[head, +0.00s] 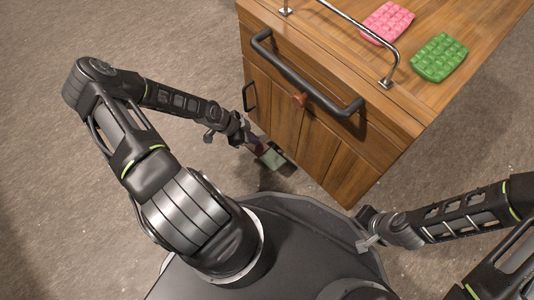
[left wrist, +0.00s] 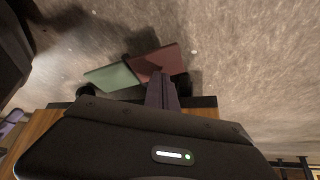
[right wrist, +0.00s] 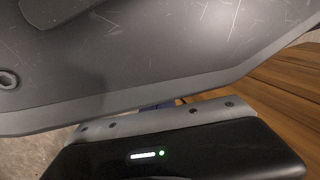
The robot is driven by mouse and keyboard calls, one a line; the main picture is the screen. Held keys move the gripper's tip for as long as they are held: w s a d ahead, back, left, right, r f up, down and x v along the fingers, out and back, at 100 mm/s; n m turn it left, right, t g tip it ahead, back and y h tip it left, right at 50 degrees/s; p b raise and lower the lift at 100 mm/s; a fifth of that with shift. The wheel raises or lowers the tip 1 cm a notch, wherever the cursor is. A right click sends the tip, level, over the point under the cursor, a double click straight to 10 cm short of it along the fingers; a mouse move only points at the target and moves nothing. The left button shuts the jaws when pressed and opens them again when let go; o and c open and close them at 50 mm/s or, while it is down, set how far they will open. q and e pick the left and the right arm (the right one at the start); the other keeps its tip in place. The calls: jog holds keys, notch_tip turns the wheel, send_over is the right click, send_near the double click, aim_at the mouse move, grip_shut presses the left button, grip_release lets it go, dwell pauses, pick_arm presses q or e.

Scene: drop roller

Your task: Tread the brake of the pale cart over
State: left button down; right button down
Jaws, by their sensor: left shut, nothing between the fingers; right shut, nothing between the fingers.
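The wooden cart (head: 345,155) stands ahead, with a dark push handle, doors and a round brown knob. Its brake is a two-part pedal low at its left bottom edge. The green half (head: 272,158) shows in the head view. In the left wrist view, the green half (left wrist: 112,78) and the dark red half (left wrist: 160,62) lie side by side. My left gripper (left wrist: 162,92) is shut and empty, pointing down at the red half near the join; I cannot tell if it touches. Which half sits lower is unclear. My right gripper (head: 366,243) is shut and empty beside my base.
A pink padded block (head: 387,22) and a green padded block (head: 439,57) lie on the cart's top, beside a metal rail (head: 360,40). The grey floor (head: 190,40) left of the cart is clear. My base is close to the cart's front.

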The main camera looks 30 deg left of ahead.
pick_arm(q)
jog(key=shift+r+p, duration=1)
jog(key=shift+r, duration=0.4)
jog(key=s+a+r+p, duration=0.1)
jog(key=s+a+p, duration=0.1)
jog(key=s, duration=0.5)
jog(key=s+a+r+p, duration=0.1)
jog(key=s+a+p, duration=0.1)
jog(key=s, duration=0.5)
jog(key=shift+s+a+p, duration=0.15)
jog(key=shift+s+p, duration=0.05)
jog(key=shift+p, duration=0.55)
